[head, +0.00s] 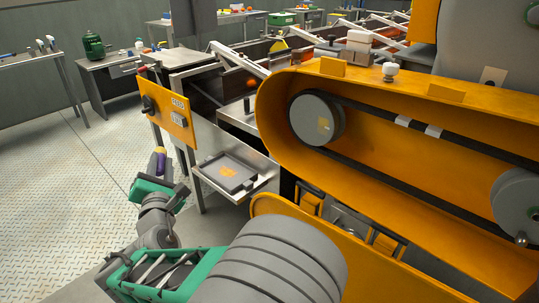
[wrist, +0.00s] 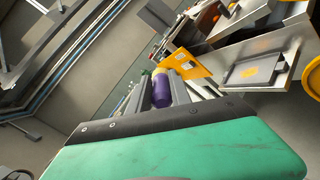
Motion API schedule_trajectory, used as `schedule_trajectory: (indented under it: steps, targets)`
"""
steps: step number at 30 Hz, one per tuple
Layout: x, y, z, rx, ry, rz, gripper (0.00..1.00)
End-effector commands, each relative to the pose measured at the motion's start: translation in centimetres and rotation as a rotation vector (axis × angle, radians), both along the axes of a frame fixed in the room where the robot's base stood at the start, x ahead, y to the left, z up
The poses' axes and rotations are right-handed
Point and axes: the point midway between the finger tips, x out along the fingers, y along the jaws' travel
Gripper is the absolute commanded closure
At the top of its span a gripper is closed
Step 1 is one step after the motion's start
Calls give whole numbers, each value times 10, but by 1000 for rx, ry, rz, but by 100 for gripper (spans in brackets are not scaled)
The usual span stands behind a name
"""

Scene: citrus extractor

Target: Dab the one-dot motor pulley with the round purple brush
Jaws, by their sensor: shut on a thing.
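My gripper (head: 160,176) is at the lower left of the head view, over open floor beside the machine. It is shut on a purple brush (head: 160,161); in the wrist view the purple brush (wrist: 161,92) stands between the two grey fingers, with a pale part at its far end. A grey motor pulley (head: 313,121) with a yellowish square mark sits at the left of the orange belt housing. Another grey pulley (head: 514,196) is at the right edge. I cannot make out dots on either. The brush is well apart from both pulleys.
A dark belt (head: 420,118) with white marks runs between the pulleys inside the orange housing (head: 275,90). A grey tray (head: 226,174) with an orange patch and an orange control panel (head: 166,115) stand near my gripper. Open floor (head: 75,190) lies to the left.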

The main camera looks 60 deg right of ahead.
Motion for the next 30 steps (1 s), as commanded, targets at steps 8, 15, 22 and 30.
schedule_trajectory:
  steps: [8,15,22,30]
  targets:
    - [-87,-175,-26,-40,-38,-375,100]
    - [-186,-271,-38,-77,-58,-619,100]
    - [-224,-298,-40,-91,-63,-695,100]
    - [-229,-325,-38,-90,-61,-698,100]
